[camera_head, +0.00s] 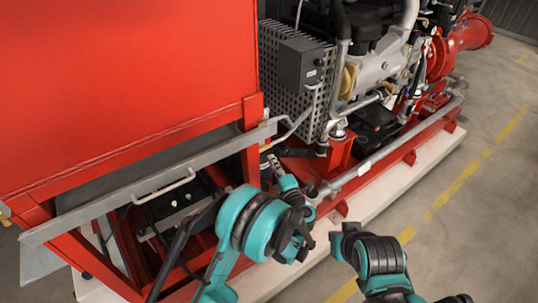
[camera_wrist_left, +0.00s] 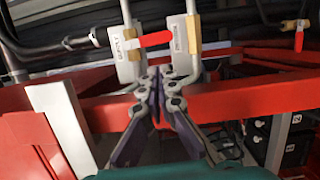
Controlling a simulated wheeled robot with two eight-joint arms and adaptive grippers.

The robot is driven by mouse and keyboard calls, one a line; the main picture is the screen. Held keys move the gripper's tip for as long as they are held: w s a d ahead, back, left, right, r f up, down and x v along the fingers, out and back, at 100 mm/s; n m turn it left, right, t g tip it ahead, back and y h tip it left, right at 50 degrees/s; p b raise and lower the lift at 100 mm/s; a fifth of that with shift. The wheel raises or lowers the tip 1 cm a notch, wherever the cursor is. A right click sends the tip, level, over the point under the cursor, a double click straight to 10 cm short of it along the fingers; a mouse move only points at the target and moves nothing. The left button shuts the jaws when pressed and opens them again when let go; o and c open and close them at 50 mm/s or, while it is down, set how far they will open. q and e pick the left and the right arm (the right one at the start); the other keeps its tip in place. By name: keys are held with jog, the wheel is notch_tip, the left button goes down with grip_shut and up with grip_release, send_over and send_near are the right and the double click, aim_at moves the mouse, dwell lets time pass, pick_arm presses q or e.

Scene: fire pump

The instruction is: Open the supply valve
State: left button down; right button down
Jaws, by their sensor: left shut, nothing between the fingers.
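In the left wrist view, the supply valve (camera_wrist_left: 129,58) is a pale body labelled SUPPLY on a vertical pipe. Its red lever (camera_wrist_left: 156,39) points right, across the pipe, towards a second labelled valve body (camera_wrist_left: 184,48). My left gripper (camera_wrist_left: 158,72) is shut and empty, its fingertips just below the lever in the picture. I cannot tell whether they touch anything. In the head view my left gripper (camera_head: 273,162) reaches in beside the red frame, and the supply valve cannot be made out there.
A red beam (camera_wrist_left: 230,92) runs behind the fingers. Another valve with a red handle (camera_wrist_left: 300,39) is at the far right. In the head view, the red tank (camera_head: 120,80) with a grey rail (camera_head: 100,205) stands left, the engine (camera_head: 375,65) behind. Floor (camera_head: 470,220) is clear at right.

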pick_arm(q)
jog(key=b+x, duration=0.2)
jog(key=x, duration=0.7)
jog(key=shift+f, duration=0.1)
